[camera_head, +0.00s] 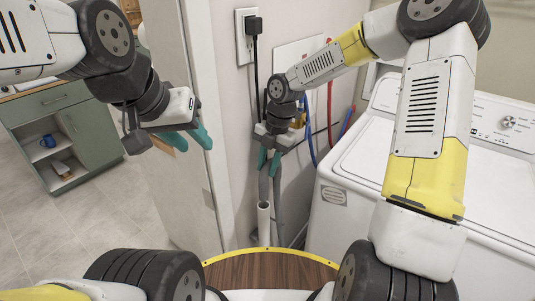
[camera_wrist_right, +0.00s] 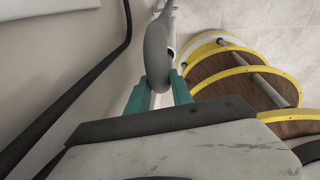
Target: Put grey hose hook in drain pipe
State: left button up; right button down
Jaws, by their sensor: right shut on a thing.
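My right gripper (camera_head: 269,162) is shut on the grey hose hook (camera_head: 277,187) beside the wall, above the white drain pipe (camera_head: 264,222). In the right wrist view the hook (camera_wrist_right: 157,50) is a thick grey bend between the teal fingers (camera_wrist_right: 158,95). One grey leg comes down in line with the pipe's top; I cannot tell whether its tip is inside. The other leg runs down on the pipe's right. My left gripper (camera_head: 203,128) is empty, raised near the door frame on the left, with its teal fingers apart.
A white washing machine (camera_head: 335,222) stands close on the right. Red and blue hoses (camera_head: 330,105) and a black power cord (camera_head: 255,70) hang along the wall. A door frame (camera_head: 205,80) is on the left, with a green cabinet (camera_head: 75,135) beyond. Floor is free at left.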

aim_at(267, 190)
jog(key=shift+f, duration=5.15)
jog(key=c, duration=1)
grip_release()
jog(key=shift+c, duration=0.2)
jog(key=shift+r, duration=5.05)
